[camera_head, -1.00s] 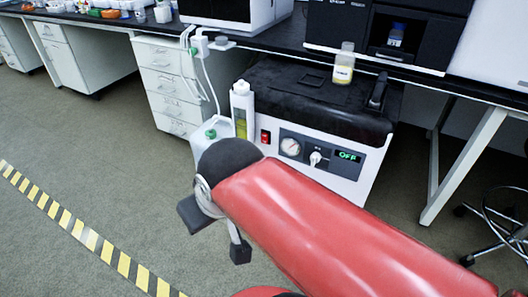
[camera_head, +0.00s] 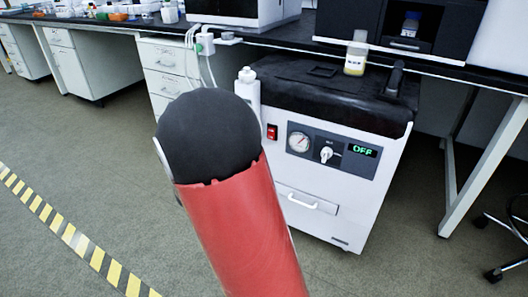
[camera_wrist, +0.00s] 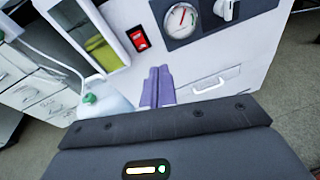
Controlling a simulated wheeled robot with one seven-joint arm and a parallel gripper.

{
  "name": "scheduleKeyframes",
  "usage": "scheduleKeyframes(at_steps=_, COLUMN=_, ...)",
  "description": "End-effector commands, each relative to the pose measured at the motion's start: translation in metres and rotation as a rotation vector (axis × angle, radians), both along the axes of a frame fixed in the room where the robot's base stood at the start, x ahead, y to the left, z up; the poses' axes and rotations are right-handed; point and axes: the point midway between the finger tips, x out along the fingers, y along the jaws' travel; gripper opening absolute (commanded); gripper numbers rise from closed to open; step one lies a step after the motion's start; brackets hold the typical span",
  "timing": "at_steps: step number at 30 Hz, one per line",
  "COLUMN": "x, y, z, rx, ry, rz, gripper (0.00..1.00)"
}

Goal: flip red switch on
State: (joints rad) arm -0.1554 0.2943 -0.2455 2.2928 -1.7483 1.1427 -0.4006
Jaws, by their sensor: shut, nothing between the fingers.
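The red switch (camera_head: 272,132) is a small rocker on the front panel of a white machine (camera_head: 350,210), left of a round gauge (camera_head: 299,142). A green display (camera_head: 363,150) on that panel reads OFF. In the wrist view the switch (camera_wrist: 138,38) is above and slightly left of my gripper. My gripper (camera_wrist: 158,72) points at the machine's front below the switch, its two purple fingers together with nothing between them. The fingers look apart from the switch. In the head view my gripper is hidden behind my red arm.
A knob (camera_head: 327,154) sits right of the gauge. A drawer handle (camera_wrist: 210,85) is low on the machine. A yellow vial (camera_head: 356,54) stands on the machine's black top.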

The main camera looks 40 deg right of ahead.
Motion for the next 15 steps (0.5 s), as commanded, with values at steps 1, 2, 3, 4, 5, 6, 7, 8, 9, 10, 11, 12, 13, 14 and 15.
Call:
scheduleKeyframes(at_steps=1, x=0.011, y=0.001, z=-0.013, rx=-0.046, ry=0.044, rz=0.042, gripper=0.0)
scheduleKeyframes(at_steps=2, x=0.016, y=0.001, z=-0.015, rx=-0.068, ry=0.064, rz=0.064, gripper=0.0)
scheduleKeyframes(at_steps=3, x=0.022, y=0.002, z=-0.018, rx=-0.092, ry=0.085, rz=0.088, gripper=0.0)
scheduleKeyframes(at_steps=4, x=0.025, y=0.003, z=-0.019, rx=-0.105, ry=0.095, rz=0.101, gripper=0.0)
scheduleKeyframes(at_steps=5, x=0.027, y=0.003, z=-0.02, rx=-0.115, ry=0.104, rz=0.111, gripper=0.0)
scheduleKeyframes(at_steps=6, x=0.029, y=0.003, z=-0.021, rx=-0.123, ry=0.111, rz=0.119, gripper=0.0)
scheduleKeyframes(at_steps=7, x=0.03, y=0.003, z=-0.021, rx=-0.127, ry=0.113, rz=0.123, gripper=0.0)
scheduleKeyframes(at_steps=8, x=0.03, y=0.003, z=-0.02, rx=-0.129, ry=0.114, rz=0.125, gripper=0.0)
scheduleKeyframes(at_steps=9, x=0.03, y=0.003, z=-0.02, rx=-0.129, ry=0.114, rz=0.126, gripper=0.0)
scheduleKeyframes(at_steps=10, x=0.03, y=0.003, z=-0.02, rx=-0.129, ry=0.113, rz=0.125, gripper=0.0)
scheduleKeyframes(at_steps=11, x=0.03, y=0.003, z=-0.02, rx=-0.128, ry=0.114, rz=0.125, gripper=0.0)
scheduleKeyframes(at_steps=12, x=0.03, y=0.003, z=-0.02, rx=-0.128, ry=0.113, rz=0.125, gripper=0.0)
scheduleKeyframes(at_steps=13, x=0.03, y=0.003, z=-0.02, rx=-0.128, ry=0.113, rz=0.125, gripper=0.0)
scheduleKeyframes(at_steps=14, x=0.03, y=0.003, z=-0.02, rx=-0.128, ry=0.113, rz=0.125, gripper=0.0)
scheduleKeyframes(at_steps=15, x=0.03, y=0.003, z=-0.02, rx=-0.127, ry=0.113, rz=0.124, gripper=0.0)
